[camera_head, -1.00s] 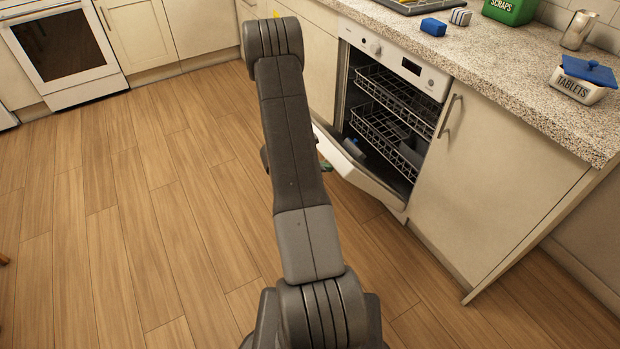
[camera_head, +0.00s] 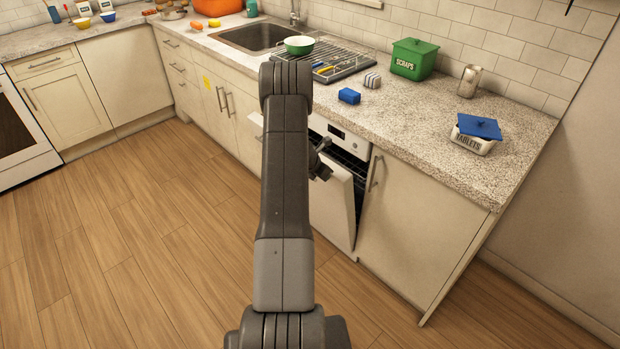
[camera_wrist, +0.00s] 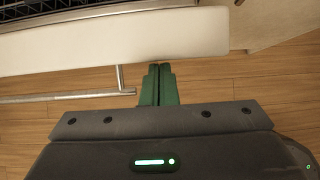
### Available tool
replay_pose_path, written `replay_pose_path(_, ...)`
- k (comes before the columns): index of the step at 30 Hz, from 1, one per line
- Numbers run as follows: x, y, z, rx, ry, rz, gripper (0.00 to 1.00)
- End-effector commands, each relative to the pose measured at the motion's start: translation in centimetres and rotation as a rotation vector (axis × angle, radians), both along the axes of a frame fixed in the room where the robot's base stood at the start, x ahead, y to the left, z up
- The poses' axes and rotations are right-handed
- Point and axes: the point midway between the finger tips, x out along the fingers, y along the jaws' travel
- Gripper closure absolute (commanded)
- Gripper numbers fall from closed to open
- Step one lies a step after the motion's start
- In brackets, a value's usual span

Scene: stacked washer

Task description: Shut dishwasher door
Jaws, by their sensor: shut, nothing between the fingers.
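The dishwasher door (camera_head: 343,210) is white and stands tilted part-way open, with a gap at its top below the control panel (camera_head: 345,139). In the wrist view the door (camera_wrist: 130,40) crosses the top as a pale band, with its bar handle (camera_wrist: 70,97) on the near side. My gripper (camera_wrist: 159,70) has green fingers, shut and empty. They point at the door's outer face, just right of the handle's end; I cannot tell whether they touch it. In the head view my arm hides part of the door and most of my gripper.
The dishwasher sits under a speckled countertop (camera_head: 420,150) holding a blue sponge (camera_head: 349,96), a green scraps bin (camera_head: 413,60) and a tablets box (camera_head: 476,134). A cabinet (camera_head: 405,225) adjoins on the right. Wooden floor (camera_head: 130,240) is clear on the left.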

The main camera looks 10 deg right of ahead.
Motion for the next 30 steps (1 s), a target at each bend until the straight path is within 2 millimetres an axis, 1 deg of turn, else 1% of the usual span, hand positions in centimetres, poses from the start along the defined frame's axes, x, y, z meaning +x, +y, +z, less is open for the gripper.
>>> replay_pose_path(1, 0.6, -0.9, 1.1, 0.000, -0.004, -0.004, 1.00)
replay_pose_path(6, 1.9, -3.0, 1.5, -0.001, -0.003, -0.001, 1.00)
replay_pose_path(12, 2.8, -4.5, 1.6, -0.001, -0.002, 0.000, 1.00)
replay_pose_path(18, 3.2, -5.0, 1.6, -0.001, -0.001, 0.001, 1.00)
replay_pose_path(30, 3.1, -5.0, 1.5, 0.000, -0.001, 0.001, 1.00)
